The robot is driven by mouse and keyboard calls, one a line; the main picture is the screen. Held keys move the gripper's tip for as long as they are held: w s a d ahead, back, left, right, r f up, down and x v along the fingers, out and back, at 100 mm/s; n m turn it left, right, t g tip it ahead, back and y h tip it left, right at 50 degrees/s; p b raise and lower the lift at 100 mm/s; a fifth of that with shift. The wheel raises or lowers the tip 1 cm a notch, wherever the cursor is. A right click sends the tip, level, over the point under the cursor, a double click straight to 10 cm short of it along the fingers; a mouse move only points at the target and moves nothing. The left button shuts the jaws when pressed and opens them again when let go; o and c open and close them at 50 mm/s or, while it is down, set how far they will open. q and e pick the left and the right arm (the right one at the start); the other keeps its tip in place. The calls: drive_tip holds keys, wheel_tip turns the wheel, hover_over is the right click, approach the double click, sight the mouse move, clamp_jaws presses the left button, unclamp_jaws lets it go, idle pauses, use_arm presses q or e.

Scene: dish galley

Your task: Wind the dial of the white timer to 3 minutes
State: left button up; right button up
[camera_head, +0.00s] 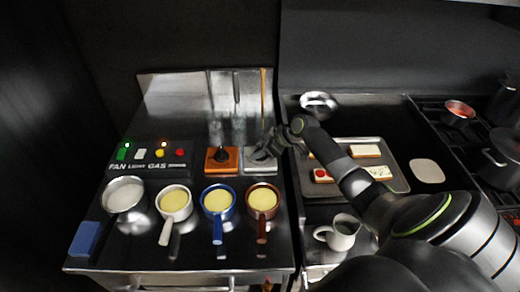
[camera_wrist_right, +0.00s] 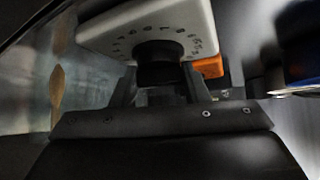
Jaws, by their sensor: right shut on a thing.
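The white timer (camera_head: 262,169) stands on the steel counter, right of an orange timer (camera_head: 222,167), and is partly hidden by my right gripper (camera_head: 264,151). In the right wrist view the white timer (camera_wrist_right: 108,30) shows a ring of printed numbers around its black dial (camera_wrist_right: 160,72). My right gripper (camera_wrist_right: 160,88) has one finger on each side of the dial and is shut on it. The dial's pointer and setting cannot be read. My left gripper is not in view.
Several pots of yellow contents (camera_head: 218,202) stand in front of the timers. A switch panel (camera_head: 150,160) is to the left. A tray of food (camera_head: 396,178) and a white jug (camera_head: 342,236) are to the right, near my right arm. A blue block (camera_head: 85,238) lies front left.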

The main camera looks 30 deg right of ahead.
idle(0.5)
drive_tip(key=o, duration=0.9)
drive_tip(key=shift+o, duration=0.2)
drive_tip(key=shift+s+d+r, duration=0.35)
drive_tip(key=b+v, duration=0.3)
drive_tip(key=v, duration=1.3)
drive_tip(key=shift+b, duration=0.4)
drive_tip(key=shift+s+r, duration=0.1)
